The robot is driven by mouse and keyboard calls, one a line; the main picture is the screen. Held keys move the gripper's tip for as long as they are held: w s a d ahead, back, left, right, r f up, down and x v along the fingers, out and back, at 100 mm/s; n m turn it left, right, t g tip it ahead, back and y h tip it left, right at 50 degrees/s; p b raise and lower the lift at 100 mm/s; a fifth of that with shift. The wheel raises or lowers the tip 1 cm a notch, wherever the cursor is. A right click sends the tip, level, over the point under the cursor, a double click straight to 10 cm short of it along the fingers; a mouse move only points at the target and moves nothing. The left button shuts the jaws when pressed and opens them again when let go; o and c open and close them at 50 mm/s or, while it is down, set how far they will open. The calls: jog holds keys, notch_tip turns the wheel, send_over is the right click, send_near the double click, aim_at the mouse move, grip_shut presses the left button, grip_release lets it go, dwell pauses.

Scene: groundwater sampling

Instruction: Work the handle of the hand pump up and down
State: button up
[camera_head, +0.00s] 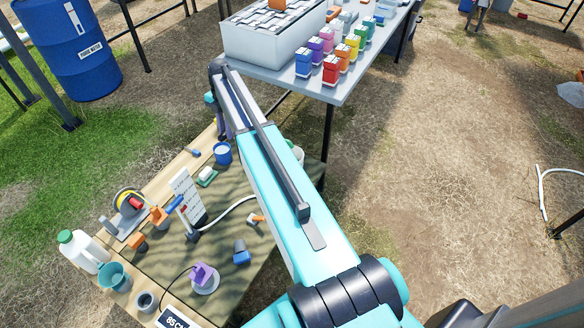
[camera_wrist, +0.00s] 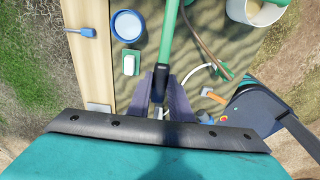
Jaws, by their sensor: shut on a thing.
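The hand pump's handle (camera_wrist: 168,45) is a green rod with a black end grip. In the wrist view it runs down from the top edge to between my gripper's two dark fingers (camera_wrist: 160,102). My gripper is shut on the black grip end of the handle. The pump body is not clearly visible in either view.
A workbench (camera_head: 235,275) below my arm holds a blue tub (camera_head: 222,153), a white jug (camera_head: 80,250), a teal cup (camera_head: 114,276) and several tools. A beige bucket (camera_wrist: 258,10) stands right of the handle. A grey table (camera_head: 345,85) carries coloured bottles. Bare ground lies to the right.

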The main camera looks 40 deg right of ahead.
jog(key=shift+s+a+f+t+h+b, duration=0.15)
jog(key=shift+f+h+b, duration=0.15)
jog(key=shift+f, duration=0.15)
jog(key=shift+s+a+f+t+h+b, duration=0.1)
jog(key=shift+a+f+t+h+b, duration=0.1)
jog(key=shift+f+h, duration=0.15)
jog(key=o, duration=1)
jog(key=shift+w+r, duration=0.1)
jog(key=shift+r, duration=0.1)
notch_tip(320, 180, up, 13)
jog(key=shift+r, duration=0.2)
